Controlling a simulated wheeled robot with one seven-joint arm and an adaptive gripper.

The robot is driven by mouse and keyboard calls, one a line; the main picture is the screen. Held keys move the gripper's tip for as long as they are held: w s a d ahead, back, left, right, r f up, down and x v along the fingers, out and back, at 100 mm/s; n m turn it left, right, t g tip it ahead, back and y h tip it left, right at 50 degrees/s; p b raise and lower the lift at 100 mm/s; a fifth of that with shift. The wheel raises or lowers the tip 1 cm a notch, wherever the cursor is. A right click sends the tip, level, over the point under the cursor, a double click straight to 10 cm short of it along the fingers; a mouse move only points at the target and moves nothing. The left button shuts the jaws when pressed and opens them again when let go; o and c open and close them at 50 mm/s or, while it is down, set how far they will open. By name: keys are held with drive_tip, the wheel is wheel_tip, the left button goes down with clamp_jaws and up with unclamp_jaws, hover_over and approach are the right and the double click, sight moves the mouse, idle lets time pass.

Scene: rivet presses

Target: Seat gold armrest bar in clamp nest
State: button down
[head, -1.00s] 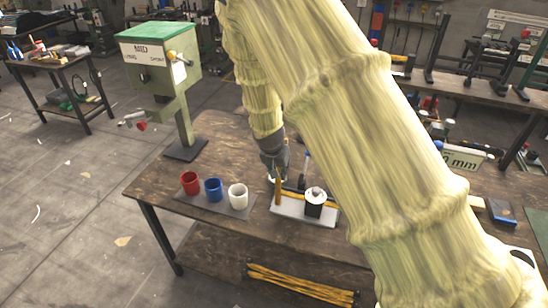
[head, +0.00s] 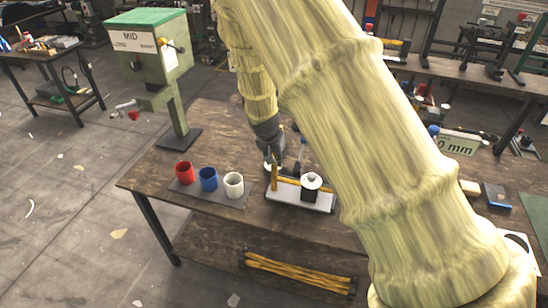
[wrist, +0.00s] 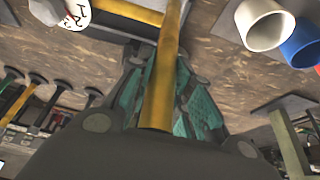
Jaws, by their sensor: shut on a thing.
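My gripper (head: 273,166) is low over the wooden bench, shut on a gold bar (head: 274,178) that stands nearly upright at the left end of a pale fixture base (head: 295,202). In the wrist view my fingers (wrist: 163,58) close around the gold bar (wrist: 160,85). Another gold length (wrist: 130,10) lies crosswise beyond it; I cannot tell whether the two are joined. The base, which looks like the clamp nest, carries a dark cylinder with a white round top (head: 312,181). Whether the held bar touches the base is unclear.
Red (head: 184,173), blue (head: 208,179) and white (head: 233,185) cups stand on a dark mat left of the fixture. A green press (head: 150,60) stands at the bench's back left. Gold bars (head: 295,273) lie on the lower shelf. My arm hides much of the bench's right side.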

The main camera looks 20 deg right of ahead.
drive_tip(key=shift+w+d+f, duration=0.1)
drive_tip(key=shift+w+f, duration=0.1)
drive_tip(key=shift+f, duration=0.1)
drive_tip(key=shift+w+d+r+b, duration=0.1)
drive_tip(key=shift+w+d, duration=0.35)
drive_tip(key=shift+w, duration=0.25)
drive_tip(key=shift+w+d+f+b, duration=0.1)
drive_tip(key=shift+w+d+b, duration=0.05)
drive_tip(key=shift+w+d, duration=0.45)
drive_tip(key=shift+w+d+r+b, duration=0.1)
drive_tip(key=shift+w+d, duration=0.25)
drive_tip(key=shift+w, duration=0.4)
drive_tip(key=shift+f+b, duration=0.95)
drive_tip(key=shift+f, duration=0.3)
idle(1.2)
drive_tip(key=c, duration=1.2)
unclamp_jaws()
drive_tip(key=shift+s, duration=0.1)
drive_tip(key=v, duration=1.2)
